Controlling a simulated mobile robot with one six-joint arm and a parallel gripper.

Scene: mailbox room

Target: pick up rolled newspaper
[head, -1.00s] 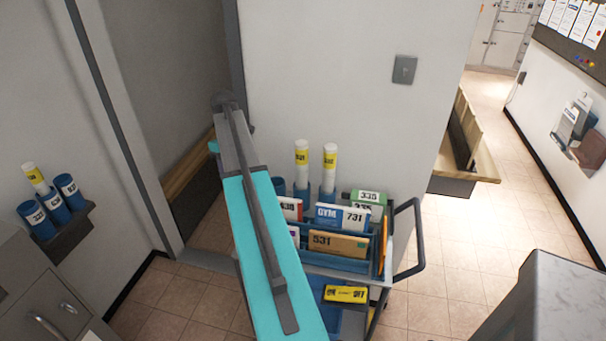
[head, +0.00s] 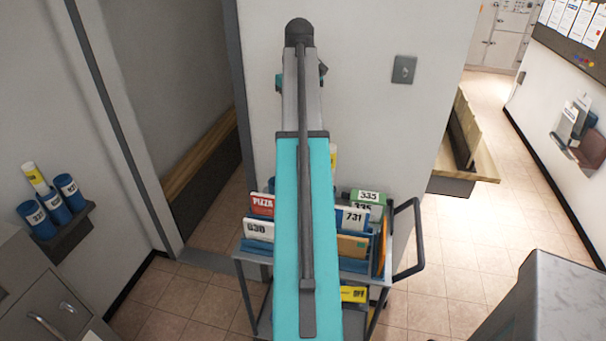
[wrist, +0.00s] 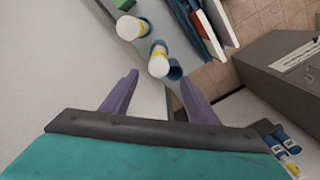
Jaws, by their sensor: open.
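Two rolled newspapers, white with yellow bands, stand in blue tubes in the wrist view: a nearer one (wrist: 158,66) and a farther one (wrist: 129,28). My gripper (wrist: 156,92) is open and empty, with its purple fingers pointing toward the nearer roll but apart from it in the picture. In the head view my arm covers most of these rolls; only a sliver of one (head: 333,155) shows. Another yellow and white roll (head: 36,178) stands in a tube on the left wall shelf. The gripper's fingers are hidden in the head view.
The cart (head: 257,247) holds upright mail and parcels, with a dark handle (head: 418,235) at its right. A wall with a switch (head: 404,69) stands close behind. A grey cabinet (head: 560,300) is at lower right.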

